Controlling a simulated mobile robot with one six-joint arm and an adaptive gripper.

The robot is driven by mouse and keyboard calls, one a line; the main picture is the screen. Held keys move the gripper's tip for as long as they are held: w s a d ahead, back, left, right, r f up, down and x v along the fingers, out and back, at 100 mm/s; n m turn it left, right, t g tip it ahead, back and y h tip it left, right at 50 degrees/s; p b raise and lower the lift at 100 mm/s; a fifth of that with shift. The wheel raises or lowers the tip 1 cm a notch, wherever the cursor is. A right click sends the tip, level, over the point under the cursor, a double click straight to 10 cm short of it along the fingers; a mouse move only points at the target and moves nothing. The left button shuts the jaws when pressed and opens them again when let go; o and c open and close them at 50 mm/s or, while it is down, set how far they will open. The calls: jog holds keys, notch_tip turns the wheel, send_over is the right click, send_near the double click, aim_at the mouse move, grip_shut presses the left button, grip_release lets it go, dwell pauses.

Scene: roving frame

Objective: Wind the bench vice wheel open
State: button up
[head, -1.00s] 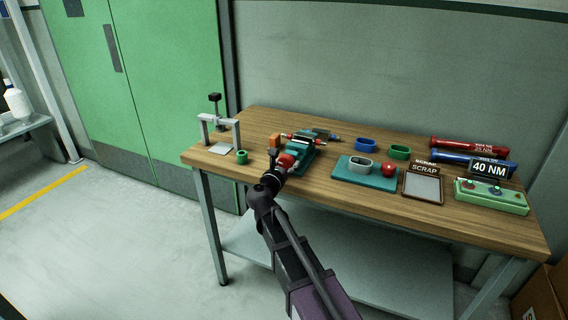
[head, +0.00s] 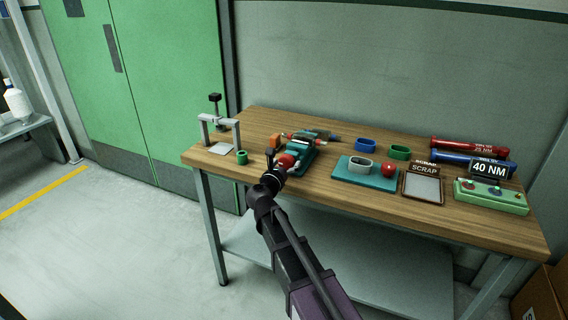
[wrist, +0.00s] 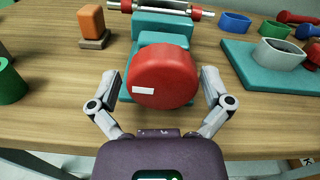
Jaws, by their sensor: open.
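The bench vice (head: 302,154) is teal and stands on the wooden bench. Its red wheel (wrist: 163,78) faces me in the wrist view and bears a white mark at its lower left. The wheel also shows in the head view (head: 286,161), partly hidden by my arm. My gripper (wrist: 163,92) is open, with one finger on each side of the wheel. Gaps seem to show between the fingers and the rim; I cannot tell whether either touches. In the head view my gripper (head: 276,168) is at the wheel, its fingers hard to make out.
An orange block (wrist: 91,24) on a wooden base stands left of the vice. A green ring (head: 242,157) and a small press (head: 221,124) are further left. A teal tray (head: 366,176) holds a grey ring and red ball. A scrap tray (head: 423,187) lies further right.

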jog(key=shift+s+a, duration=0.1)
jog(key=shift+s, duration=0.35)
jog(key=v, duration=1.1)
